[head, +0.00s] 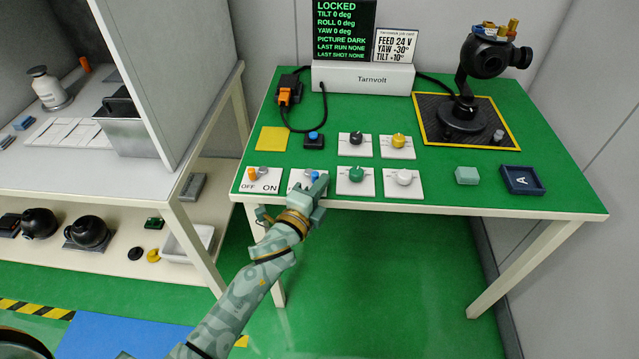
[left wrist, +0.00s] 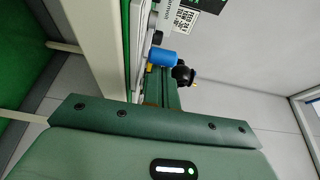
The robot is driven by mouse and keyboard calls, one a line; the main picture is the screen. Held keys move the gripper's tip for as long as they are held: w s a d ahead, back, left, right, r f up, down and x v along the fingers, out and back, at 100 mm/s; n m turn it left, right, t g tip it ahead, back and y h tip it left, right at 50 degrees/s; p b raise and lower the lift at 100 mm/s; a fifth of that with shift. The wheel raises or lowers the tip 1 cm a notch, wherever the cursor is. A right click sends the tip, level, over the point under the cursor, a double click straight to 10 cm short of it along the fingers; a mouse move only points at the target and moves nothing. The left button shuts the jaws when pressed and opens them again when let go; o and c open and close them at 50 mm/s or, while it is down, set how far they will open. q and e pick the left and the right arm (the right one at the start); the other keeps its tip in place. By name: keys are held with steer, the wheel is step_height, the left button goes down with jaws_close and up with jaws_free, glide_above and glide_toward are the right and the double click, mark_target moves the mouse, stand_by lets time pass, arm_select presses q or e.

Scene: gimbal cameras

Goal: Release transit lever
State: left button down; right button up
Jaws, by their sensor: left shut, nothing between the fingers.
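A small lever with a blue knob (head: 314,176) stands on a white panel at the table's front edge, its label mostly hidden by my left gripper. The knob also shows in the left wrist view (left wrist: 162,56). My left gripper (head: 318,187) is shut and empty right beside this blue knob; I cannot tell whether it touches. Left of it is an OFF/ON panel (head: 262,187) with an orange-capped lever (head: 252,173) at the OFF side. The screen (head: 343,30) reads LOCKED, with tilt, roll and yaw at 0 and picture dark. The gimbal camera (head: 484,55) stands at the back right. My right gripper is out of view.
Black, yellow, green (head: 356,174) and white knobs sit on panels right of the lever. A blue button (head: 313,138), a yellow square (head: 271,138), a teal block (head: 467,176) and a blue tray (head: 508,190) share the green table (head: 440,190). A grey partition (head: 180,70) stands left.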

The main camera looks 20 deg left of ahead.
mark_target(313, 180)
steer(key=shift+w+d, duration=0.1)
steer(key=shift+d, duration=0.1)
arm_select(q)
steer(key=shift+a+m+h+p, duration=0.1)
steer(key=shift+m+h+p, duration=0.2)
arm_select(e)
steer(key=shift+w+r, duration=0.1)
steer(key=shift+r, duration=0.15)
arm_select(q)
steer(key=shift+s+a+m+h+p, duration=0.25)
steer(key=shift+m+h+p, duration=0.2)
steer(key=shift+h, duration=0.45)
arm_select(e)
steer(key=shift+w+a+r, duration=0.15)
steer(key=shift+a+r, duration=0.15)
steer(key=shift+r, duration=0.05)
